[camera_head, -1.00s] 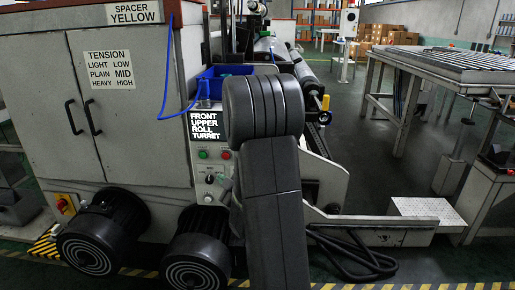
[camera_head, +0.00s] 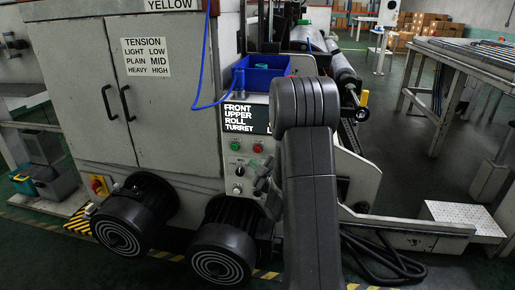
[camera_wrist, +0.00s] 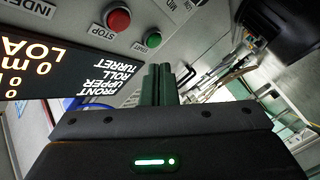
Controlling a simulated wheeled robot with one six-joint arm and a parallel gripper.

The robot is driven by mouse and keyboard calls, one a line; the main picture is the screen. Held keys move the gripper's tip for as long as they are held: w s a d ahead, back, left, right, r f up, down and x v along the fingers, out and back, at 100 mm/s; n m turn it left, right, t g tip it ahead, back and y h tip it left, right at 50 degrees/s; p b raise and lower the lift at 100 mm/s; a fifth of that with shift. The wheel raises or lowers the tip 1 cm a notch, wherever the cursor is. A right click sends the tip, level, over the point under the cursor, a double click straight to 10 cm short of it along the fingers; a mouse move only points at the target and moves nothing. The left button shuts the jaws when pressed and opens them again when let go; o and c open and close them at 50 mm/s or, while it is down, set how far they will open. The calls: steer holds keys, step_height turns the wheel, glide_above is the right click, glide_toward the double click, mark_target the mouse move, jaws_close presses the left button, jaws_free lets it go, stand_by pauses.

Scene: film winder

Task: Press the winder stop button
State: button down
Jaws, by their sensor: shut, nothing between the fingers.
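The red stop button (camera_wrist: 117,20), labelled STOP, is a round domed button at the top of the wrist view. The green start button (camera_wrist: 152,39) is to its right and slightly lower there. In the head view the red button (camera_head: 258,148) is on the machine's front panel, right of the green button (camera_head: 235,146). My gripper (camera_wrist: 158,70) has its dark green fingers together and empty. In the wrist view its tips appear below the start button and lower right of the stop button. I cannot tell the gap to the panel. My arm largely covers the gripper in the head view.
A lit display (camera_wrist: 55,65) lies left of my fingers in the wrist view. Below the buttons in the head view is a black knob (camera_head: 239,170). Two large black motors (camera_head: 225,245) stick out low at the front. A blue bin (camera_head: 263,75) sits above the panel.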

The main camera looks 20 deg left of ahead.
mark_target(254, 150)
steer(key=shift+w+a, duration=0.2)
steer(key=shift+w, duration=0.7)
steer(key=shift+w+a, duration=0.25)
steer(key=shift+w, duration=0.7)
steer(key=shift+w+a, duration=0.2)
steer(key=shift+w, duration=0.7)
steer(key=shift+w, duration=0.15)
steer(key=shift+w+a, duration=0.1)
steer(key=shift+w, duration=0.15)
steer(key=shift+w+a+b, duration=0.1)
steer(key=shift+w+b, duration=0.25)
steer(key=shift+w, duration=0.1)
stand_by(0.5)
steer(key=shift+s, duration=0.1)
steer(key=shift+s+d+b, duration=0.2)
steer(key=shift+s+b, duration=0.4)
steer(key=shift+s, duration=0.15)
steer(key=shift+s, duration=0.15)
